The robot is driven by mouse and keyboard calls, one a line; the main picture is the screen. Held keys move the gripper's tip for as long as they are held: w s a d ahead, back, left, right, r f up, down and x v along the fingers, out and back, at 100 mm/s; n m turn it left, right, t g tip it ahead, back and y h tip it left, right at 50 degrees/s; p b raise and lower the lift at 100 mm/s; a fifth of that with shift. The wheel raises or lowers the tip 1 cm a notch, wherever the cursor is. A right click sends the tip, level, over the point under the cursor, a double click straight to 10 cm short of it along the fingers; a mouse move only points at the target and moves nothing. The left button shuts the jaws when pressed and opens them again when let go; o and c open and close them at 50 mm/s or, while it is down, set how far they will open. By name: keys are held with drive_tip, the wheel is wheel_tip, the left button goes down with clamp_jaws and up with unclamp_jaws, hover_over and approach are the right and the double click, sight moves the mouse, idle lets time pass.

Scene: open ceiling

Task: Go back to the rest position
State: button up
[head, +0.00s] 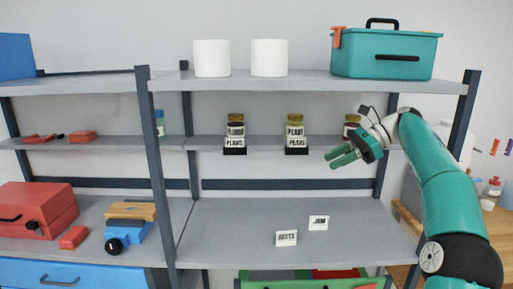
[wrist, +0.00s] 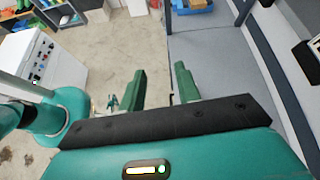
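My gripper (head: 345,156) is raised in front of the right part of the shelf, between the middle shelf and the lower shelf. Its two green fingers are apart with nothing between them in the wrist view (wrist: 158,88). A jar labelled plums (head: 236,128) and a jar labelled pears (head: 295,127) stand on the middle shelf, left of my gripper and apart from it. A third jar (head: 351,124) stands behind my gripper and is partly hidden.
A jam card (head: 318,222) and a beets card (head: 286,238) stand on the lower shelf (head: 230,235). A teal toolbox (head: 385,54) and two white cylinders (head: 212,58) stand on top. A blue shelf post (head: 157,165) stands at left. Open floor (wrist: 110,50) shows in the wrist view.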

drive_tip(key=s+a+f+n+t+h, duration=0.1)
drive_tip(key=s+a+f+n+h, duration=0.2)
drive_tip(key=s+a+n+h, duration=0.6)
drive_tip(key=s+d+f+n+t+h, duration=0.1)
drive_tip(key=s+f, duration=0.3)
drive_tip(key=s, duration=0.5)
drive_tip(key=s+d+f+n+t+h, duration=0.1)
drive_tip(key=s+f+n, duration=0.3)
drive_tip(key=s, duration=0.4)
drive_tip(key=s+d+f+n+t+h, duration=0.1)
drive_tip(key=s+f+n+t, duration=0.1)
drive_tip(key=s+f, duration=0.4)
drive_tip(key=s, duration=0.3)
drive_tip(key=shift+s+n+t, duration=0.3)
drive_tip(key=shift+n, duration=0.1)
